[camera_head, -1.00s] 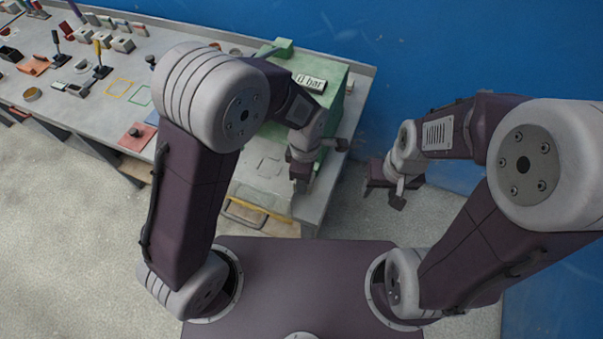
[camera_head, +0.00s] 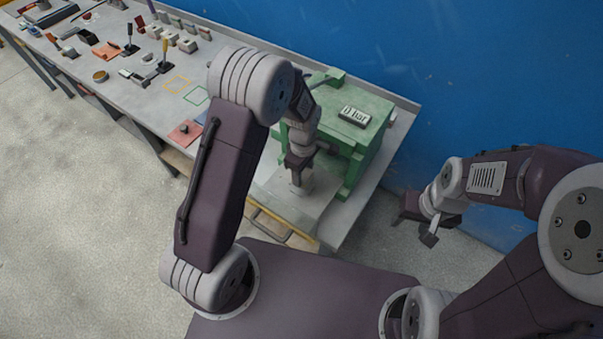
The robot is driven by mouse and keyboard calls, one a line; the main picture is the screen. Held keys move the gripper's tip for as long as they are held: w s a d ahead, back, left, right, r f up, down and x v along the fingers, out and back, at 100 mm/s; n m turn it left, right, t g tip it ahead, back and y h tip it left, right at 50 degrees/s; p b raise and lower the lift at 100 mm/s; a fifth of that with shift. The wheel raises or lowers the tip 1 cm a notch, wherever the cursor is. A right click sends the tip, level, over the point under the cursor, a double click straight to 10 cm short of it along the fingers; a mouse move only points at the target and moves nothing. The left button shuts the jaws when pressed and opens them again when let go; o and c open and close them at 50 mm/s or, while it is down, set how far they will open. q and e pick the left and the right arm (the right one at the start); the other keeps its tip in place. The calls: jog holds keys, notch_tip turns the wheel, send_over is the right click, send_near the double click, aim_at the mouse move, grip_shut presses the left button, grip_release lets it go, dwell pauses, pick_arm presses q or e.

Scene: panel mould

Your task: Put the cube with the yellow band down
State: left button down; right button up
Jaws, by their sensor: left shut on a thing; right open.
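My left gripper (camera_head: 299,168) points down in front of the green press, over a pale plate (camera_head: 309,205) at the right end of the bench. It is shut on a small pale grey piece (camera_head: 301,187) just under its jaws. The piece looks like the cube, but I cannot make out a yellow band on it. I cannot tell whether its underside touches the plate. My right gripper (camera_head: 430,220) is open and empty, off the bench's right end, above the floor.
The green press (camera_head: 372,135) with a "0 Bar" display (camera_head: 354,115) stands close behind my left gripper. A red plate (camera_head: 185,132) and yellow and green outlines lie further left. Several tools and blocks crowd the far left. A drawer handle (camera_head: 283,227) is on the bench front.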

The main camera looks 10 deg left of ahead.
pick_arm(q)
jog(key=shift+w+a, duration=0.2)
jog(key=shift+a, duration=0.05)
notch_tip(320, 180, down, 3)
jog(key=shift+s+d+f+p, duration=0.1)
jog(key=shift+d+p, duration=0.05)
jog(key=shift+p, duration=0.4)
jog(key=shift+f, duration=0.35)
jog(key=c, duration=0.7)
grip_release()
jog(key=shift+r, duration=0.4)
notch_tip(320, 180, up, 12)
jog(key=shift+f+b, duration=0.15)
jog(key=shift+b, duration=0.8)
